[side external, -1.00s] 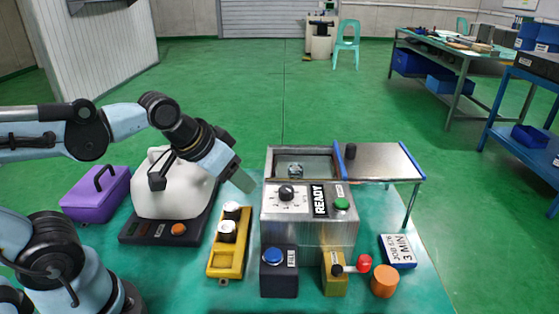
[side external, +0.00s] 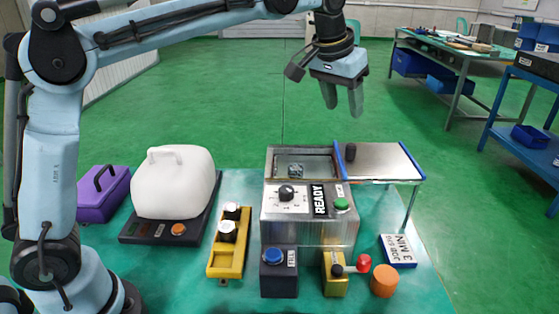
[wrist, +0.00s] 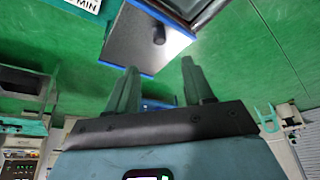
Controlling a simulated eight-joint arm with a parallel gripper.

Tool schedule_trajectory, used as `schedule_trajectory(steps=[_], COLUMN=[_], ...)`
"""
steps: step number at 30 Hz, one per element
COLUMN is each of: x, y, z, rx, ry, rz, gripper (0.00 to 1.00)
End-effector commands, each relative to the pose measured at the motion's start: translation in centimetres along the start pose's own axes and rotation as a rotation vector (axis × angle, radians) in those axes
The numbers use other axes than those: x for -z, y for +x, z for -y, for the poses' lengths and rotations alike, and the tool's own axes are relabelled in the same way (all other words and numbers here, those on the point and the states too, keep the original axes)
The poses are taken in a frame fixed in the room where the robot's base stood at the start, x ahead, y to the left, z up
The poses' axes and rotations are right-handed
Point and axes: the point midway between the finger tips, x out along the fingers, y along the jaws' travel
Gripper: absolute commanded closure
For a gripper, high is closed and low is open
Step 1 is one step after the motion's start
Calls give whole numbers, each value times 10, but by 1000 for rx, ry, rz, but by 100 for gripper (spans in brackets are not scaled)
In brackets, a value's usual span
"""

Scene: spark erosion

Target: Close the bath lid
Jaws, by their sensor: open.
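The bath lid (side external: 385,163) is a flat grey metal plate with blue edges and a small dark knob (side external: 350,152) near its left end. It lies to the right of the open bath (side external: 304,167), which holds a small block (side external: 296,170). In the wrist view the lid (wrist: 140,38) and its knob (wrist: 159,33) show beyond the fingers. My gripper (side external: 343,102) is open and empty, pointing down above and behind the lid's left end, well clear of the knob. It also shows in the wrist view (wrist: 160,90).
The machine front has a dial (side external: 286,193), a READY sign (side external: 319,199) and a green button (side external: 341,203). In front stand a blue-button box (side external: 274,258) and a red-knobbed lever (side external: 364,263). A yellow rack (side external: 229,243) and white-covered device (side external: 172,183) stand left. Space above the lid is clear.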

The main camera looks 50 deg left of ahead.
Motion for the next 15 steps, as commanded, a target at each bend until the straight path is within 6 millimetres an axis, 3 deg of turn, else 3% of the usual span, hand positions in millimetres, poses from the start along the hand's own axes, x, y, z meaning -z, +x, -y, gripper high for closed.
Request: schedule_trajectory(steps=[5,15], x=[2,1], y=[12,74], z=[-1,0], rx=[1,0], ry=[0,-1], rz=[2,1], gripper=[48,48])
